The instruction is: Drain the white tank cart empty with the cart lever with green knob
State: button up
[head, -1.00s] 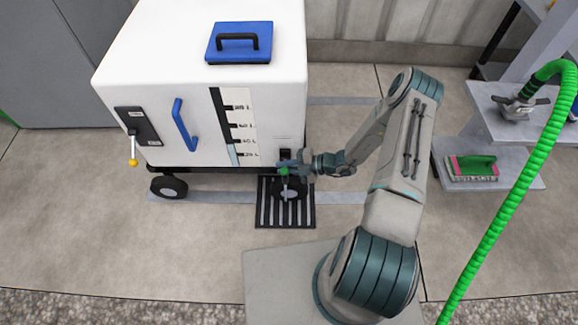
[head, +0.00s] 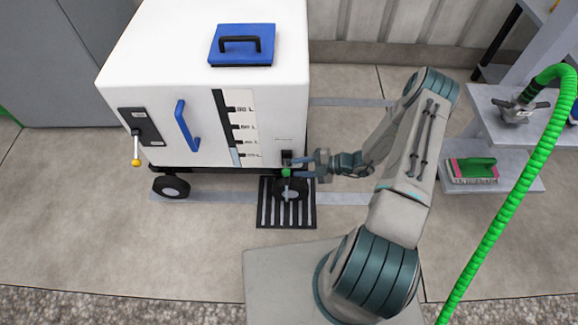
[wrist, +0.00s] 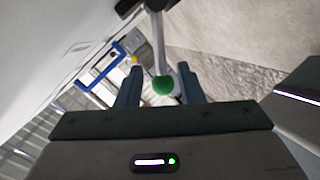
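The white tank cart (head: 200,70) stands at the left in the head view, with a level gauge (head: 235,130) on its front. The gauge's pale blue column is low, near the bottom mark. The cart lever with green knob (head: 286,172) is at the cart's lower right corner, above a floor grate. My gripper (head: 294,167) points left at the knob. In the wrist view the green knob (wrist: 163,86) shows between the two parted fingers of my gripper (wrist: 160,82), with visible gaps on both sides. The lever's pale rod runs up from the knob.
A yellow-tipped lever (head: 136,150) and a blue handle (head: 187,125) are on the cart's front. The black floor grate (head: 272,212) lies below the green knob. A grey shelf (head: 505,135) with a brush and a green hose (head: 500,205) stand at the right.

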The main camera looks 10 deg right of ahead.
jog(key=p+v, duration=0.1)
jog(key=v, duration=0.7)
jog(key=shift+d, duration=0.2)
jog(key=shift+s+r, duration=0.1)
jog(key=shift+r, duration=0.05)
jog(key=s+a+r+n+g+h+p, duration=0.15)
jog(key=r+n+p, duration=0.25)
jog(key=r+n, duration=0.5)
jog(key=a+r+n+g+h+p, duration=0.15)
jog(key=r+n+h+p, duration=0.35)
jog(key=r, duration=0.9)
jog(key=s+a+r+n+g+p, duration=0.1)
jog(key=r+n+g+p, duration=0.15)
jog(key=r+n, duration=0.7)
jog(key=s+r+n+t+h+p, duration=0.1)
jog(key=s+r+n+h+p, duration=0.1)
jog(key=s+r+n+p, duration=0.2)
jog(key=s+r+n+t+h+p, duration=0.2)
jog(key=r+n, duration=0.8)
jog(key=r, duration=0.7)
jog(key=s+r+n+t+h+p, duration=0.1)
jog(key=s+r+n+h+p, duration=0.2)
jog(key=s+r+n+p, duration=0.3)
notch_tip(320, 180, up, 4)
jog(key=shift+s+a+r+n, duration=0.15)
jog(key=shift+s+a+n, duration=0.2)
jog(key=shift+s+n, duration=0.65)
jog(key=shift+t+h, duration=0.25)
